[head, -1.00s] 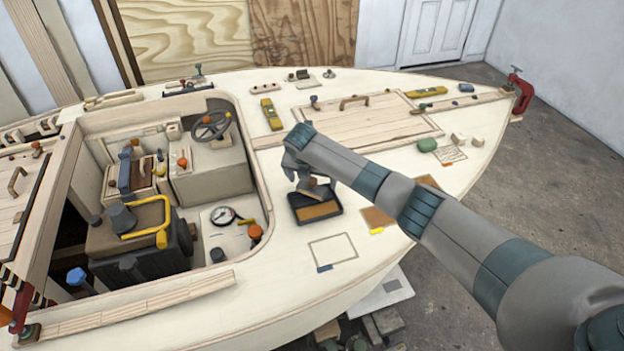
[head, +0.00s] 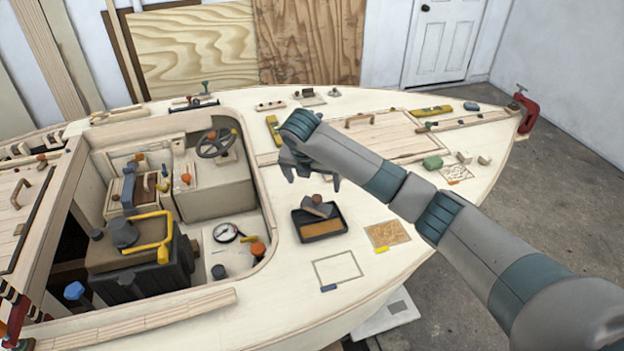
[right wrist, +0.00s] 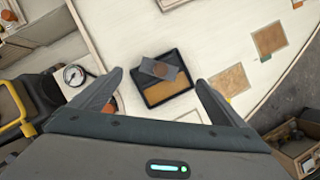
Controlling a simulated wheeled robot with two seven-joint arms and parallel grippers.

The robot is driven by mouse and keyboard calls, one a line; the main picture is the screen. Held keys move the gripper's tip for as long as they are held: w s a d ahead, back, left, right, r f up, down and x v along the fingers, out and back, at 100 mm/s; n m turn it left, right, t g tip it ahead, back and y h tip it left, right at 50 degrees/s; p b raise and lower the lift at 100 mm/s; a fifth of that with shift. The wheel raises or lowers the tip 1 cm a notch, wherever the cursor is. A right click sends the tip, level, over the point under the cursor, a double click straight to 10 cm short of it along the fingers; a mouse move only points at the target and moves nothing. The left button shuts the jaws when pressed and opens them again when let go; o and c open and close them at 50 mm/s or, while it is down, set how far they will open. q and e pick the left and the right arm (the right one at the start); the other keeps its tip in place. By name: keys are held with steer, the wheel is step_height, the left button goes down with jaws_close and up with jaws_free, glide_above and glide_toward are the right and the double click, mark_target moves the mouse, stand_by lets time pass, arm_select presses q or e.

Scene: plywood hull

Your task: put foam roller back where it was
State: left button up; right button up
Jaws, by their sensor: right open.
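A black tray (head: 325,236) with an orange-brown inside sits on the pale deck, right of the cockpit opening. A grey block-like thing with a round brown knob (head: 317,207) rests tilted in the tray's far part; I cannot tell whether it is the foam roller. It also shows in the right wrist view (right wrist: 160,69), lying across the tray's upper end. My right gripper (head: 311,182) is open and empty above the deck, apart from that thing. In the right wrist view, the tray (right wrist: 172,97) lies between and beyond its fingers. My left gripper is not in view.
An empty drawn rectangle (head: 337,270) with a blue tag lies in front of the tray. A brown textured patch (head: 388,233) with a yellow tag lies to its right. The cockpit with a steering wheel (head: 216,143) and a gauge (head: 226,232) opens at left.

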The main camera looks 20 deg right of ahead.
steer(key=shift+v, duration=1.2)
steer(key=shift+f, duration=0.1)
